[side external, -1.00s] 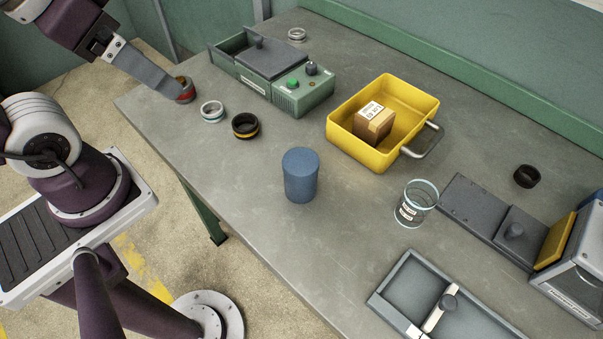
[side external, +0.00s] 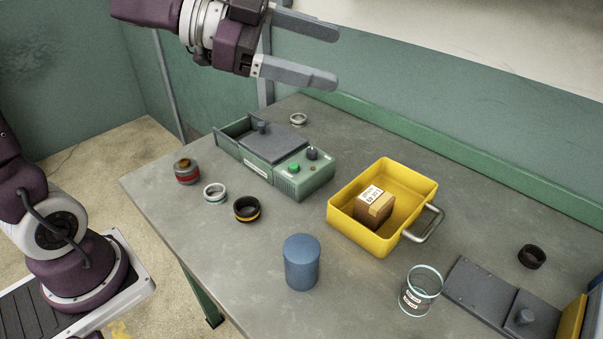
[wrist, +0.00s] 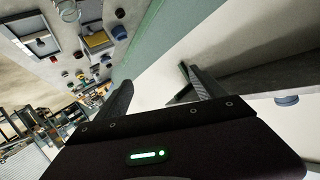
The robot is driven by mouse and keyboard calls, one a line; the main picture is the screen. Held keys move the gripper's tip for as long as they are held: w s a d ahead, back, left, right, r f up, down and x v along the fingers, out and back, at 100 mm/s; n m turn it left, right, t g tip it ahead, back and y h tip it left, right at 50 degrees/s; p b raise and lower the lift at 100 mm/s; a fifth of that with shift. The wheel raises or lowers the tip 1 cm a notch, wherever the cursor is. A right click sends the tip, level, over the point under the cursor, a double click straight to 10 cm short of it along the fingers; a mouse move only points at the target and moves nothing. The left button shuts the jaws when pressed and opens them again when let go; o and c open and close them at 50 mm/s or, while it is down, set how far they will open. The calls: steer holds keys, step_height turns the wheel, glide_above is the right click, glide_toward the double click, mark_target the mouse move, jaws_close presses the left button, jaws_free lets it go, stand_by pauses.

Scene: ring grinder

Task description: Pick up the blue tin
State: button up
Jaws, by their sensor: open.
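The blue tin (side external: 302,263) is a plain upright cylinder standing on the grey table, left of the glass jar. My gripper (side external: 335,57) is high above the back of the table, well apart from the tin, with its two grey fingers pointing right and level. The fingers are spread with nothing between them. In the wrist view my gripper (wrist: 160,84) also shows its two fingers apart, facing the wall; I cannot surely pick out the tin there.
A yellow tray (side external: 345,232) with a cardboard box (side external: 374,205) stands behind the tin. A glass jar (side external: 420,291), a green machine (side external: 275,165), a black-and-yellow ring (side external: 246,209), a white ring (side external: 215,193) and a red-banded pot (side external: 187,171) are around.

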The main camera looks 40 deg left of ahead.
steer(key=s+d+f+m+g+h, duration=0.25)
steer(key=s+f+g, duration=0.35)
steer(key=s+g, duration=0.35)
steer(key=t, duration=0.1)
glide_toward(316, 264)
steer(key=x, duration=0.2)
steer(key=shift+w+d+f+m+h, duration=0.1)
steer(key=shift+d+f+m+h, duration=0.05)
steer(key=shift+d+m+h, duration=0.15)
steer(key=x, duration=0.6)
steer(key=shift+d+f, duration=0.1)
steer(key=shift+f, duration=0.25)
steer(key=shift+w+d+f, duration=0.1)
steer(key=shift+d, duration=0.2)
steer(key=c, duration=1.7)
